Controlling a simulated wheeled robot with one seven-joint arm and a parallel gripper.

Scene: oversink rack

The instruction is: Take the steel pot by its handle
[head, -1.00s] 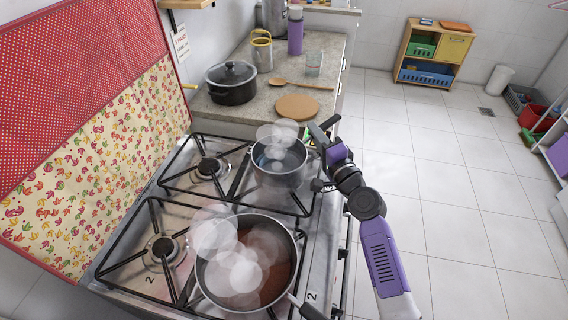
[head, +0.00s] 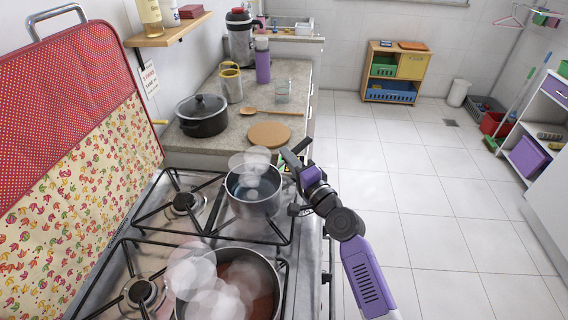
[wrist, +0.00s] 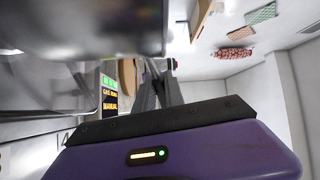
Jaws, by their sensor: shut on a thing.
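A small steel pot (head: 254,200) with bluish liquid and pale steam stands on the back right burner of the stove. My gripper (head: 292,182) is at the pot's right side, shut on its handle, which is mostly hidden by the jaws. In the wrist view the pot's shiny wall (wrist: 90,25) fills the upper left, blurred and close, and my gripper's fingers (wrist: 160,85) reach up beside it. The pot looks upright; whether its base touches the grate is hard to tell.
A larger pan (head: 275,268) with red-brown contents steams on the front burner. A black lidded pot (head: 203,122), a round cork board (head: 268,133) and a wooden spoon (head: 275,113) lie on the counter behind. Open tiled floor (head: 430,220) is at the right.

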